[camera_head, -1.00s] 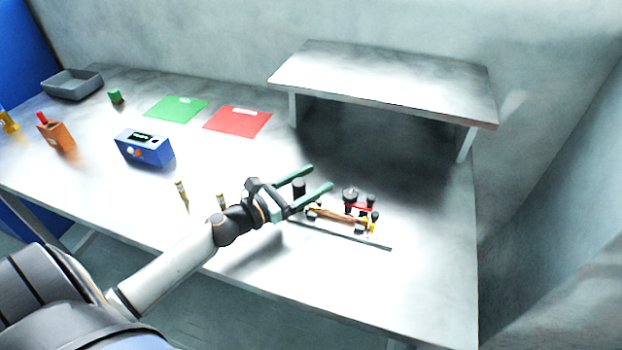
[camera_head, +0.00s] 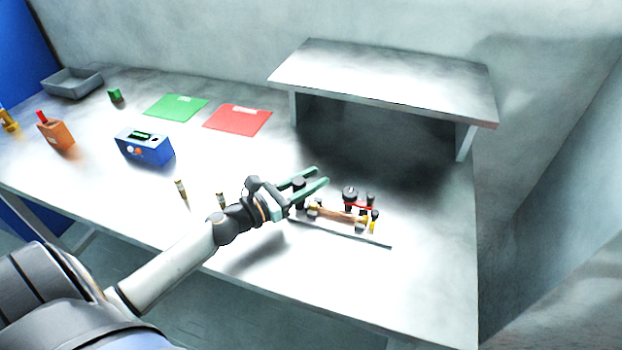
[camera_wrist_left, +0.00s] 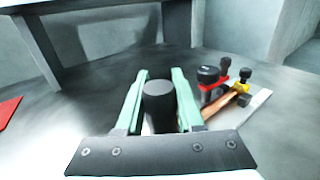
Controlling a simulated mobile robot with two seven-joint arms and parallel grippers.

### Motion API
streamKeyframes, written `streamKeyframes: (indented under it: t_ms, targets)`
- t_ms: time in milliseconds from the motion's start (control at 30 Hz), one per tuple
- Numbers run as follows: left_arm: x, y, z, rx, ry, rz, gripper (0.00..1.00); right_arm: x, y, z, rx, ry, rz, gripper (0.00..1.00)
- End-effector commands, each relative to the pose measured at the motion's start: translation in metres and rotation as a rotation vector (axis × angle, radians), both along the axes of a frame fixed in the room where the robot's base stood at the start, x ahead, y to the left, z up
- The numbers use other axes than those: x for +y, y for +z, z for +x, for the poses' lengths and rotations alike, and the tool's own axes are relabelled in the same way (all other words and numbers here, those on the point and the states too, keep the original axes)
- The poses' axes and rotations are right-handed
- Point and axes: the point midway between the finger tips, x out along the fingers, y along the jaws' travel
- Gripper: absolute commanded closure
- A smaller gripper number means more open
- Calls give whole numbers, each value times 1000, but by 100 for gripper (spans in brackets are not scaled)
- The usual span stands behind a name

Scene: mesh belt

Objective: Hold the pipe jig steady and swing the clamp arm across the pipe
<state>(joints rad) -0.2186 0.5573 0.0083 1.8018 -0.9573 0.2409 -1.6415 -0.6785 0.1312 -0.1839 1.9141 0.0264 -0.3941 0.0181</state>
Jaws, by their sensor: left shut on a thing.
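The pipe jig has a thin flat base plate (camera_head: 345,234) on the table's right half. A copper-brown pipe (camera_head: 338,216) lies along it between dark posts, with a yellow part (camera_head: 374,226) at its right end. The red clamp arm (camera_head: 358,206) has black knobs beside it and lies behind the pipe; it also shows in the left wrist view (camera_wrist_left: 214,84). My left gripper (camera_head: 318,178) is shut on a black upright post (camera_wrist_left: 158,104) at the jig's left end, one green finger on each side. My right gripper is in no view.
A raised grey shelf (camera_head: 385,80) stands behind the jig. A blue box with a display (camera_head: 146,148), green mat (camera_head: 176,108), red mat (camera_head: 238,120), orange holder (camera_head: 57,135) and grey tray (camera_head: 72,84) are to the left. Two small upright pieces (camera_head: 181,192) stand near the front edge.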

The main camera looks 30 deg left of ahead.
Motion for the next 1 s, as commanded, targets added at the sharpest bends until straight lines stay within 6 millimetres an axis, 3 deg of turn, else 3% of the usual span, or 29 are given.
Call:
streamKeyframes:
  t_ms: [800, 833, 1000]
  targets:
    - [0, 0, 0, 0, -1, 0, 100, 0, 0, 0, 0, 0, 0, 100]
    - [0, 0, 0, 0, -1, 0, 63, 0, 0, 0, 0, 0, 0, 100]
    - [0, 0, 0, 0, 0, 0, 43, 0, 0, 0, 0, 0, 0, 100]
